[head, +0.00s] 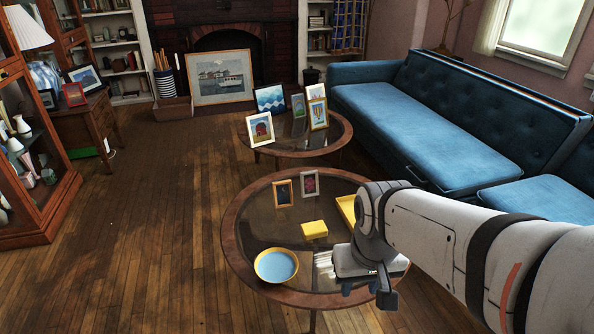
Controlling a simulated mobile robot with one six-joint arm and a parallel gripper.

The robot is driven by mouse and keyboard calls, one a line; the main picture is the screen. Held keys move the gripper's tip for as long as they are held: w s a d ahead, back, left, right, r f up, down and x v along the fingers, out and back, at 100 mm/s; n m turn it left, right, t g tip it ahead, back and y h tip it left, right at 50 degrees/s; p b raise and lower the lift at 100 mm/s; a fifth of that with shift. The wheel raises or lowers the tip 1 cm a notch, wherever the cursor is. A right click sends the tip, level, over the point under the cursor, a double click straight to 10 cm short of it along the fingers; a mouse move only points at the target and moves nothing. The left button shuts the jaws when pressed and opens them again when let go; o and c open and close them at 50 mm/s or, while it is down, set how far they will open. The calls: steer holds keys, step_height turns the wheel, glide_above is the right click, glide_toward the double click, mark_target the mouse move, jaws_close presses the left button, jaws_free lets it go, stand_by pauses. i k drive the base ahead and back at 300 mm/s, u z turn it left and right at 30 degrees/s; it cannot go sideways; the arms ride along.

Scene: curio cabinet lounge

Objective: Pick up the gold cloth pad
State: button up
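A small yellow-gold block-like pad (314,229) lies on the near round glass-topped table (232,226), right of the table's middle. It looks thick, with a flat top. My gripper (367,294) is at the table's front right, nearer to me than the pad and to its right, clear of it. Its two dark fingers look apart, with nothing seen between them. My arm hides the table's right side.
A yellow tray (347,209) is partly hidden behind my arm. A yellow-rimmed blue bowl (276,266) and a white bristled thing (323,262) are near my gripper. Two small frames (283,193) (310,183) stand behind the pad. A blue sofa (430,130) is at right; floor at left is clear.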

mark_target(317, 229)
steer(key=u, duration=0.05)
steer(key=i, duration=1)
steer(key=z, duration=0.05)
